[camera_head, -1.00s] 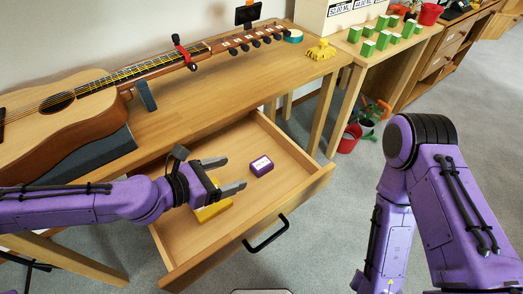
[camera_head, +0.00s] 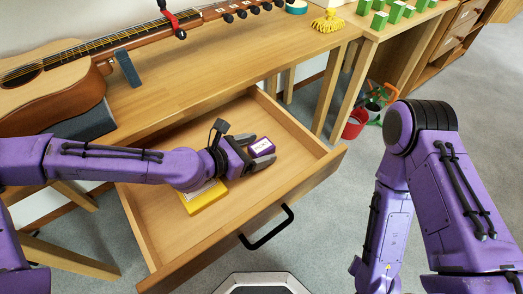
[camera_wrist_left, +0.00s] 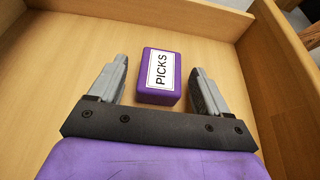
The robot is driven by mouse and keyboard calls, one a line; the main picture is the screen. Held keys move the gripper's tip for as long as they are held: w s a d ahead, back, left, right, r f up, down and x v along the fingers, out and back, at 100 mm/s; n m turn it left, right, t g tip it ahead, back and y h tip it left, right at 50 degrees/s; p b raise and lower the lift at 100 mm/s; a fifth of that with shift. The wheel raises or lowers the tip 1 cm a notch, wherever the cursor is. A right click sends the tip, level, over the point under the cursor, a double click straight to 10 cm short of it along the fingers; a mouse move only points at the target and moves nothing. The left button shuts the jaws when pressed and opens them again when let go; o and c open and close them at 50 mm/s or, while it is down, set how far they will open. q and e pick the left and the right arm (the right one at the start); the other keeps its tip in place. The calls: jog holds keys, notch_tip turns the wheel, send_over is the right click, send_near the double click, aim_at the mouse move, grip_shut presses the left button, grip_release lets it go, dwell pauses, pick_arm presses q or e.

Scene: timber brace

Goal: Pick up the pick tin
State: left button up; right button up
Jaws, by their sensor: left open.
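The pick tin is a small purple box with a white label reading PICKS. It lies in the open drawer in the head view (camera_head: 262,146) and between the fingers in the left wrist view (camera_wrist_left: 158,78). My left gripper (camera_head: 264,153) is inside the drawer, open, with its fingers pointing at the tin. In the left wrist view the left gripper (camera_wrist_left: 158,95) has a finger on each side of the tin, with a visible gap on both sides. My right gripper is out of view; only the right arm shows.
The drawer (camera_head: 163,231) has raised walls and a black handle (camera_head: 267,228) at its front. A yellow item (camera_head: 204,198) lies in the drawer under my left wrist. A guitar (camera_head: 45,85) lies on the desk above. The drawer floor toward the front is clear.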

pick_arm(q)
jog(key=shift+w+d+f, duration=0.15)
jog(key=shift+w+d, duration=0.1)
jog(key=shift+d, duration=0.1)
jog(key=c, duration=1)
jog(key=shift+c, duration=0.2)
